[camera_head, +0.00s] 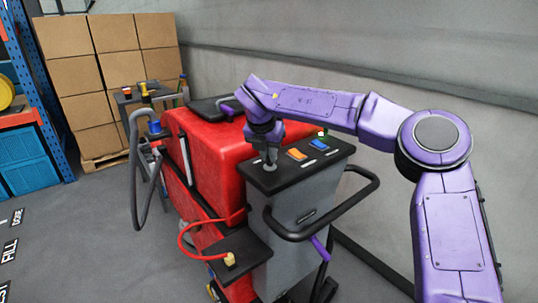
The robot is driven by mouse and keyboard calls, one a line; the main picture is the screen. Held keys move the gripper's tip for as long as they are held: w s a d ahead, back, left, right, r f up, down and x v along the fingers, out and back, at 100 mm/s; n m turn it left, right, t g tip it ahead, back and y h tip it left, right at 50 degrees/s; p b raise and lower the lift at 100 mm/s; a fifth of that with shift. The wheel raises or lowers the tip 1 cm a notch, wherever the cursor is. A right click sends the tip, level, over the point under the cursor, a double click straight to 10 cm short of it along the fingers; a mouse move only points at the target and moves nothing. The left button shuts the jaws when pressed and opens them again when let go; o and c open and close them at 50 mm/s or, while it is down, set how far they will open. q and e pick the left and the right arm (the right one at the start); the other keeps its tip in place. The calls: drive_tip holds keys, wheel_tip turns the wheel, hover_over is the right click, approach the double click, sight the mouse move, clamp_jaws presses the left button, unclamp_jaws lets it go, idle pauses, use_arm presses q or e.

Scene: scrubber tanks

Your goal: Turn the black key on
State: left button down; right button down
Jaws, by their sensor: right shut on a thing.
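My right arm, purple, reaches in from the right over the red and grey scrubber machine (208,150). My right gripper (270,160) points down at the left end of the machine's black control panel (310,172). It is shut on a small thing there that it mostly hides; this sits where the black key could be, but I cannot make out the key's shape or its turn. An orange switch (297,154) and a blue switch (318,144) lie to the right of the gripper on the panel. My left gripper is not in view.
A black handlebar (372,190) loops out from the panel's right side. A red cable (183,242) ends in a yellow plug (230,259) on a low black shelf. Stacked boxes (118,70) stand behind on a pallet. Open floor lies at the left.

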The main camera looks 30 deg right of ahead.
drive_tip(key=shift+f, duration=0.15)
drive_tip(key=c, duration=1.1)
unclamp_jaws()
drive_tip(key=shift+c, duration=0.2)
drive_tip(key=shift+w+d, duration=0.1)
drive_tip(key=shift+d, duration=0.05)
drive_tip(key=b+v, duration=0.1)
drive_tip(key=v, duration=0.9)
